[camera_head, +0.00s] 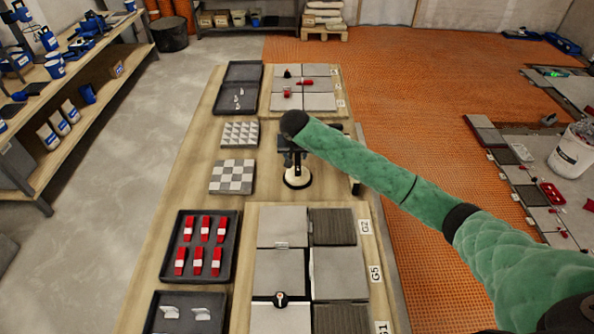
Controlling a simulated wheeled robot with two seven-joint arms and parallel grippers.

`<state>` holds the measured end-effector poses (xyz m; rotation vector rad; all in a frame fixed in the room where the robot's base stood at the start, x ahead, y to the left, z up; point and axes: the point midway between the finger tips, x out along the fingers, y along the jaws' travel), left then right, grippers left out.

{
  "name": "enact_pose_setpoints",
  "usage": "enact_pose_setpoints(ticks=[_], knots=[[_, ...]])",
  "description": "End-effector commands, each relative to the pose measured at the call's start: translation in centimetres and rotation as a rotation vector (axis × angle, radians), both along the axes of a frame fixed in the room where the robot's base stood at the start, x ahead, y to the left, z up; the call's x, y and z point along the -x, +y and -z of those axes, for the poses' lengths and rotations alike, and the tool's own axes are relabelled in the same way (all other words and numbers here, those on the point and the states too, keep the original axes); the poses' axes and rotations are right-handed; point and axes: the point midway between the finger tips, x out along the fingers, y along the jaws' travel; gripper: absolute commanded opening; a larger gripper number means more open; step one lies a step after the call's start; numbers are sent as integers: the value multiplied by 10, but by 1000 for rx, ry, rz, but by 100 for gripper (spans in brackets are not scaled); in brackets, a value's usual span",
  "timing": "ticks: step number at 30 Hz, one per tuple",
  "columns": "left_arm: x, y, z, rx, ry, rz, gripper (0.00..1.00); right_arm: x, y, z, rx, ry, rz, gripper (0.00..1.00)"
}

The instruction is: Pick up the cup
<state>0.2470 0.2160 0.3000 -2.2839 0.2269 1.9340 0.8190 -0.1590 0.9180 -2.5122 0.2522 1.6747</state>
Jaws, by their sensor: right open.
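My right arm, in a green quilted sleeve, reaches in from the right over the long wooden table (211,190). My right gripper (294,163) is dark, open and partly hidden under the arm's black end. A black and white round-based piece, which looks like the suction cup (298,181), stands upright on the table right below the gripper. Its upper part is close to the jaws; I cannot tell whether they touch it. My left gripper is not in view.
A dark tray (168,255) holds several red wedges (205,229). Patterned tile samples (232,177) lie left of the cup. Another tile board (318,102) is at the back.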

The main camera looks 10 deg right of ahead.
Motion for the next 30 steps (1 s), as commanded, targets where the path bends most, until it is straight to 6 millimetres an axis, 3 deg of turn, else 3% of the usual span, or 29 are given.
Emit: enact_pose_setpoints(ticks=[4, 18, 28, 30], knots=[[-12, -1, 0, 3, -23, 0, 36, -1, -2, 6, 0, 0, 0, 45], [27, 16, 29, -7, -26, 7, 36, -9, -10, 47, 0, 1, -1, 45], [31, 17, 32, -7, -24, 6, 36, -11, -10, 55, 0, -1, -1, 45], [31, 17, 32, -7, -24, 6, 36, -11, -10, 54, 0, -1, -1, 36]])
